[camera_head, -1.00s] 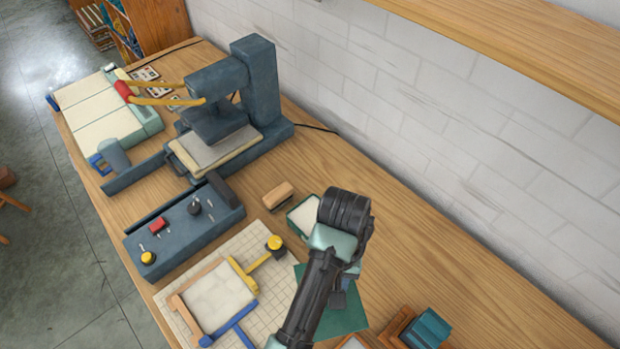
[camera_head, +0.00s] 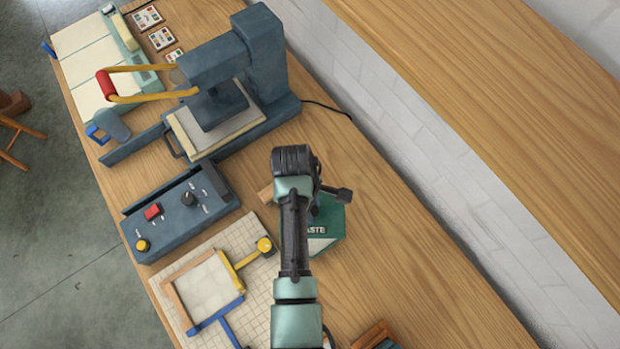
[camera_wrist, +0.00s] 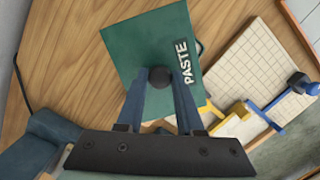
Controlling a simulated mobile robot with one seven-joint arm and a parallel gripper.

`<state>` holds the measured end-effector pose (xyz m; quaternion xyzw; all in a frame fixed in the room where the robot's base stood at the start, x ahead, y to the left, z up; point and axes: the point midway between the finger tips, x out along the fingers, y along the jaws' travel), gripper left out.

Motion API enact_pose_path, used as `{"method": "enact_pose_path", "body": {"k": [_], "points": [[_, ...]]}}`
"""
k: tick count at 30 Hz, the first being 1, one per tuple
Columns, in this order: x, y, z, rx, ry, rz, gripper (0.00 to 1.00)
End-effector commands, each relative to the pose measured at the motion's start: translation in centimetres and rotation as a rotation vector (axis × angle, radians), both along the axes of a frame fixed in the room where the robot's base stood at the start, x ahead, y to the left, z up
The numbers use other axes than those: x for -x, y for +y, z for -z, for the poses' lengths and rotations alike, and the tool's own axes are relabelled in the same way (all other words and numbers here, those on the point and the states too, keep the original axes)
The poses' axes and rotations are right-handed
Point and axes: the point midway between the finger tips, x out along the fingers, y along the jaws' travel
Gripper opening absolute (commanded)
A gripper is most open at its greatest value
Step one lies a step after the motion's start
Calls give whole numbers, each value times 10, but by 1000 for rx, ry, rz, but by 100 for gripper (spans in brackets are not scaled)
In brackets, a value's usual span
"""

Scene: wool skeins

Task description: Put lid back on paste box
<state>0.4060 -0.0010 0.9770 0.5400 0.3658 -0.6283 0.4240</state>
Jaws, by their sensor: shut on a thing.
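The lid (camera_head: 330,218) is a flat dark green square marked PASTE; in the wrist view (camera_wrist: 130,45) it fills the upper middle. My gripper (camera_wrist: 160,82) is shut on the lid's round dark knob (camera_wrist: 160,76), one finger on each side. In the head view the lid hangs tilted beneath my wrist. A white patch with a green edge, apparently the open paste box (camera_head: 318,245), shows below the lid's lettered edge. The rest of the box is hidden by the lid and my arm, so I cannot tell if they touch.
A gridded board (camera_head: 185,270) with a yellow and blue frame lies left of my arm. A blue control box (camera_head: 178,225) and a large press (camera_head: 245,70) stand beyond. The bench to the right is clear up to the wall.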

Motion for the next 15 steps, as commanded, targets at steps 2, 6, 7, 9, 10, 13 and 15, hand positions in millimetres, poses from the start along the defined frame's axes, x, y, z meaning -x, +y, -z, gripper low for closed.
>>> {"method": "enact_pose_path", "body": {"k": [2,6,7,9,10,13,15], "points": [[5,2,1,1,1,-63,0],[6,3,8,0,-1,-99,0],[6,3,9,0,-2,-99,0],[5,3,13,0,-3,-98,0],[5,3,15,-1,-2,-97,0],[5,3,22,0,-2,-96,0],[6,4,28,0,-2,-96,0]]}}
